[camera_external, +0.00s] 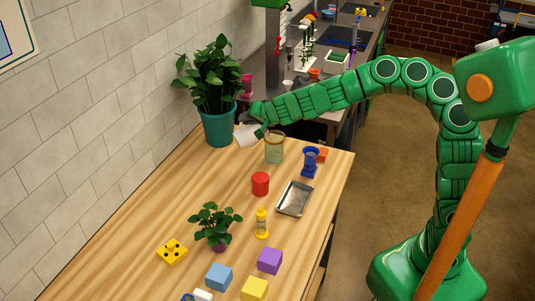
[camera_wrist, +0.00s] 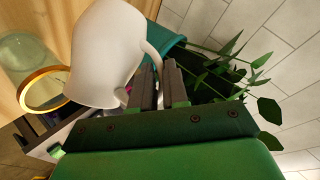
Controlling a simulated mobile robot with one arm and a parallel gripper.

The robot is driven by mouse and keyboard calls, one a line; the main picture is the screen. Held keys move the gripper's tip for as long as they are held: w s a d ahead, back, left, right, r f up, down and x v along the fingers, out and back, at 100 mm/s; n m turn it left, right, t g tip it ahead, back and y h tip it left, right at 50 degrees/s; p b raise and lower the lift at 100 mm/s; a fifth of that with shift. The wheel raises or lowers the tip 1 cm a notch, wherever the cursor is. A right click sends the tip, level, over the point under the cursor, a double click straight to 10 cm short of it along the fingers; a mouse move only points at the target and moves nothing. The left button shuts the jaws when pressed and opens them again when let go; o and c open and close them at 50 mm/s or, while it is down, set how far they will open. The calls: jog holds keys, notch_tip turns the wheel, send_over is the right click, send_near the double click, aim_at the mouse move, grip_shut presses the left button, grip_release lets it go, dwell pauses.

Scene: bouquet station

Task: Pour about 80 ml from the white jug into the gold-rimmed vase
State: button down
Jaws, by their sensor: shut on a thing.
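My gripper (camera_wrist: 158,82) is shut on the handle of the white jug (camera_wrist: 108,52). In the external view the white jug (camera_external: 245,136) looks tilted, just left of the gold-rimmed vase. My gripper (camera_external: 261,128) is partly hidden there by the arm. The clear gold-rimmed vase (camera_external: 275,151) stands upright at the far end of the wooden table. Its gold rim (camera_wrist: 22,99) shows at the left of the wrist view, partly overlapped by the jug. The jug's inside is hidden, and I see no stream of liquid.
A potted plant in a teal pot (camera_external: 218,128) stands close behind the jug, by the wall. A blue object (camera_external: 310,163), a red cylinder (camera_external: 260,184) and a metal tray (camera_external: 295,199) are near the vase. Coloured blocks and a small plant (camera_external: 215,222) occupy the near table.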

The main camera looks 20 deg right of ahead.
aim_at(238, 138)
jog(key=shift+d+r+m+y+p, duration=0.2)
jog(key=shift+d+p, duration=0.1)
jog(key=shift+d, duration=0.25)
jog(key=shift+d+r+m+y+p, duration=0.1)
jog(key=shift+d+r+y+p, duration=0.15)
jog(key=shift+d, duration=0.3)
dwell(0.3)
jog(key=shift+s+a+f+n+h, duration=0.1)
jog(key=shift+a+f+n+h, duration=0.15)
jog(key=shift+a, duration=0.4)
jog(key=shift+a+f+n+h, duration=0.15)
jog(key=shift+a+f+h, duration=0.1)
jog(key=shift+a, duration=0.4)
jog(key=shift+a+f+n+h, duration=0.4)
jog(key=shift+a+f+h, duration=0.2)
jog(key=shift+a+h, duration=0.1)
jog(key=shift+s+a+f+n+h, duration=0.1)
jog(key=shift+a+f+n+h, duration=0.2)
jog(key=shift+f, duration=0.2)
jog(key=shift+s+a+f+n+h, duration=0.1)
jog(key=shift+a+f+n+h, duration=0.15)
jog(key=shift+a+f, duration=0.2)
jog(key=shift+a+h+b, duration=0.2)
jog(key=shift+h+b, duration=0.25)
jog(key=shift+h, duration=0.05)
jog(key=shift+a+n, duration=0.1)
jog(key=shift+n, duration=0.15)
